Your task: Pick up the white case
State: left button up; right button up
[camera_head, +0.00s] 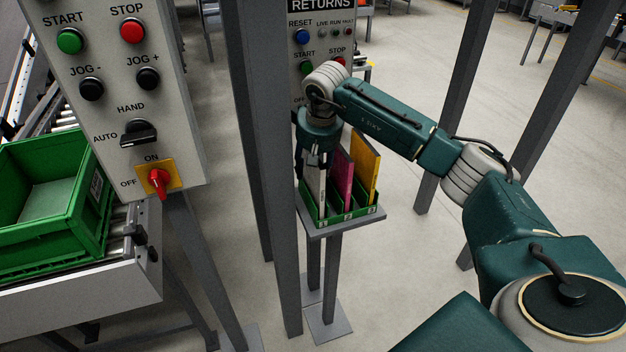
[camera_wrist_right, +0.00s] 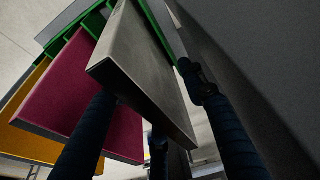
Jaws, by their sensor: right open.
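The white case (camera_head: 322,192) stands upright in the left slot of a green rack (camera_head: 348,213) on a small grey stand. In the right wrist view the white case (camera_wrist_right: 142,62) looks pale grey and lies between the dark fingers. My right gripper (camera_head: 315,163) is at the top of the white case, pointing down. Its fingers (camera_wrist_right: 160,125) are open, on either side of the case; I cannot tell whether any finger touches it. My left gripper is not in view.
A magenta case (camera_head: 342,178) and a yellow case (camera_head: 364,165) stand in the other slots. Grey posts (camera_head: 262,150) rise close to the left of the rack. A control panel (camera_head: 125,90) and a green crate (camera_head: 60,255) on a conveyor are at left.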

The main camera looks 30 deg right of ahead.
jog(key=shift+f, duration=0.25)
dwell(0.7)
jog(key=shift+c, duration=0.2)
grip_shut()
